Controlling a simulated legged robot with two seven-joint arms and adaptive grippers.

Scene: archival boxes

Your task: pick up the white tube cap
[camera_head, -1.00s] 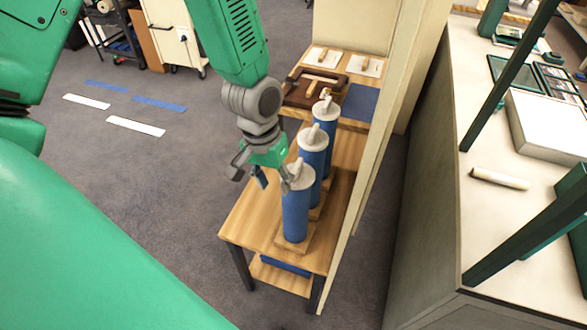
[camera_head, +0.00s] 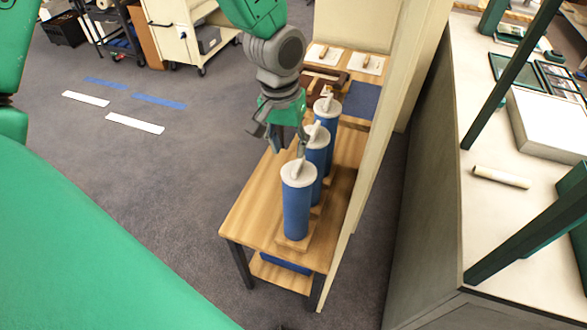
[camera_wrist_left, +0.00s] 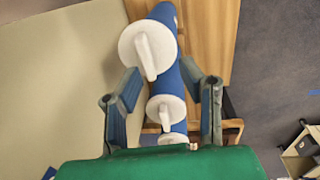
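Three blue tubes stand in a row on the wooden table, each with a white cap with a raised grip. The front cap (camera_head: 298,173) and its tube (camera_head: 296,212) show fully; the middle cap (camera_head: 316,134) and back cap (camera_head: 326,105) are behind. My left gripper (camera_head: 288,142) is open and empty, above and left of the row near the front and middle caps. In the left wrist view, a large white cap (camera_wrist_left: 135,48) lies ahead of the open fingers (camera_wrist_left: 160,72), and a smaller cap (camera_wrist_left: 167,108) appears between them. My right gripper is out of view.
A tall cream panel (camera_head: 385,130) runs close along the row's right side. The wooden table (camera_head: 250,212) has bare room left of the tubes. A brown tray (camera_head: 318,80) and blue mat (camera_head: 361,101) lie behind. A white counter (camera_head: 490,215) stands at right.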

